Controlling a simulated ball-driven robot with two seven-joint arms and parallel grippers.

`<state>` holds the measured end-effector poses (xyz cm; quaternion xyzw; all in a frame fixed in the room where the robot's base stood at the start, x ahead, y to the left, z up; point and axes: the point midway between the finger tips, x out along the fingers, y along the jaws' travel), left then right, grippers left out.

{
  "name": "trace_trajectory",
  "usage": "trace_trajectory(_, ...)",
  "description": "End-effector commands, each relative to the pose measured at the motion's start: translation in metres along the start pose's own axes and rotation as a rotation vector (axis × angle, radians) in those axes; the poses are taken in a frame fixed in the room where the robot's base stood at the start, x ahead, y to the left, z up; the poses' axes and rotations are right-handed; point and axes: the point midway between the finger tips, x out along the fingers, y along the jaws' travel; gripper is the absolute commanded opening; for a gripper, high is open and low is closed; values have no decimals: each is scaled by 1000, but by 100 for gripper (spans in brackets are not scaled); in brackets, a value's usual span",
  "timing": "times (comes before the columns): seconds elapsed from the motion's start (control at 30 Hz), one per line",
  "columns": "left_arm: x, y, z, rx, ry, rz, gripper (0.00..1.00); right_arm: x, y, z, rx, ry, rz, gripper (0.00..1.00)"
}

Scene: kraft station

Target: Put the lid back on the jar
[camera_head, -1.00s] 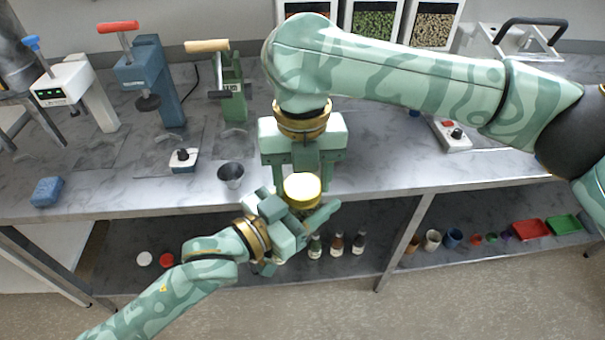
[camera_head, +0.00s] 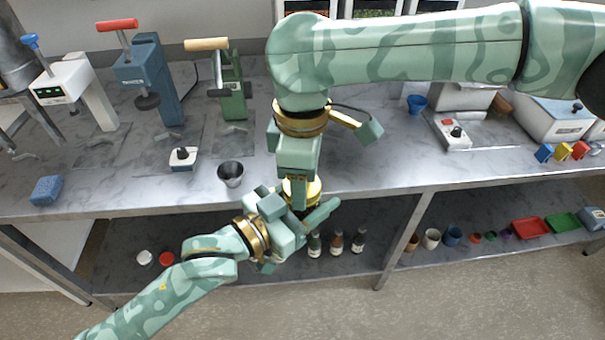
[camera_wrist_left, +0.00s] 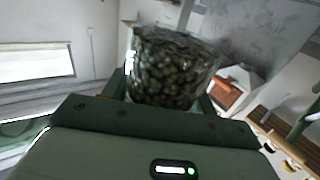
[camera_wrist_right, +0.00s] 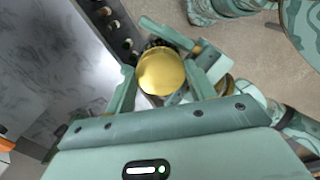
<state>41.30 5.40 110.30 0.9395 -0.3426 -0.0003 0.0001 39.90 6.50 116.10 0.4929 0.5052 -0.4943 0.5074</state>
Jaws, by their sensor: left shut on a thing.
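My left gripper (camera_head: 290,220) is shut on the jar, over the front edge of the counter. In the left wrist view the clear jar (camera_wrist_left: 172,72), full of dark green beans, sits between its fingers. The round gold lid (camera_wrist_right: 161,73) lies at the jar's top, under my right gripper (camera_wrist_right: 162,66); its yellow side also shows in the head view (camera_head: 313,190). The right fingers point down along both sides of the lid. I cannot tell whether they press on it, or whether the lid is fully seated. The jar's body is mostly hidden in the head view.
A dark metal cup (camera_head: 231,174) and a blue sponge (camera_head: 46,190) stand on the counter (camera_head: 400,165) at left. Several presses stand behind them. Small bottles (camera_head: 337,243) and cups (camera_head: 432,238) line the lower shelf.

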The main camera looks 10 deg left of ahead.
Motion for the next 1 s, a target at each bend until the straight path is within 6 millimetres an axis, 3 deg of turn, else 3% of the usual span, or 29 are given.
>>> trace_trajectory(0.03, 0, 0, 0, 0, 1, 1, 0, 0, 0, 0, 0, 0, 0, 69)
trace_trajectory(0.07, 0, 0, 0, 0, 1, 1, 0, 0, 0, 0, -1, 0, 0, 77)
trace_trajectory(0.47, 0, 0, -1, 0, 2, 1, 0, -8, 1, 0, -3, 0, 2, 78)
trace_trajectory(1.0, 0, 0, -1, 0, 2, 1, 0, -107, 1, 0, -2, 1, 2, 78)
